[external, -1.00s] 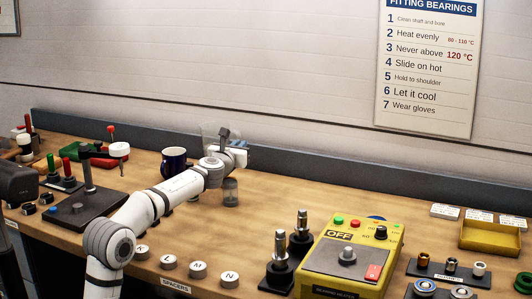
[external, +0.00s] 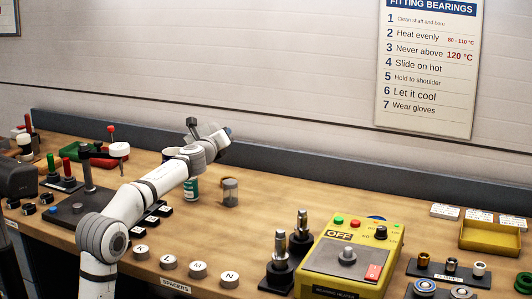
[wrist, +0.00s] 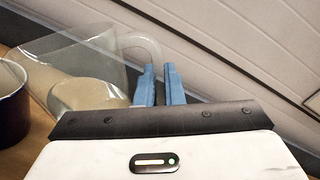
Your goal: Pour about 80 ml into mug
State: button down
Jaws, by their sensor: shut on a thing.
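A clear jug (wrist: 95,55) with a pale liquid (wrist: 85,92) in it fills the upper left of the wrist view. My gripper (wrist: 159,85) has its blue fingers shut at the jug's handle (wrist: 150,48). In the external view my gripper (external: 224,131) is raised above the bench, and the jug is mostly hidden by my wrist. The dark blue mug (wrist: 12,112) is at the left edge of the wrist view, beside the jug. Its rim (external: 168,152) shows behind my arm in the external view.
A glass jar (external: 230,193) and a green labelled container (external: 191,188) stand near my forearm. A black stand (external: 88,175) is to the left. The yellow heater (external: 352,255) is at front right. The bench's back middle (external: 310,190) is clear.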

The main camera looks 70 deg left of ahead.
aim_at(214, 125)
jog(key=shift+s+a+r+n, duration=0.25)
jog(key=shift+s+r+n, duration=0.15)
jog(key=shift+r, duration=0.2)
jog(key=shift+s+a+n, duration=0.15)
jog(key=shift+a+n, duration=0.05)
jog(key=shift+n, duration=0.3)
jog(key=shift+s+a+r+n+p, duration=0.25)
jog(key=shift+s+r+n+p, duration=0.05)
jog(key=shift+r+n+p, duration=0.4)
jog(key=shift+s+r+n, duration=0.15)
jog(key=shift+r+n, duration=0.1)
jog(key=shift+n, duration=0.05)
jog(key=shift+s+a+r+n, duration=0.1)
jog(key=shift+s+a+n, duration=0.4)
jog(key=shift+n, duration=0.4)
jog(key=shift+s+a+r+n+p, duration=0.4)
jog(key=shift+s+r+n+p, duration=0.1)
jog(key=shift+r+n+p, duration=0.15)
dwell(0.6)
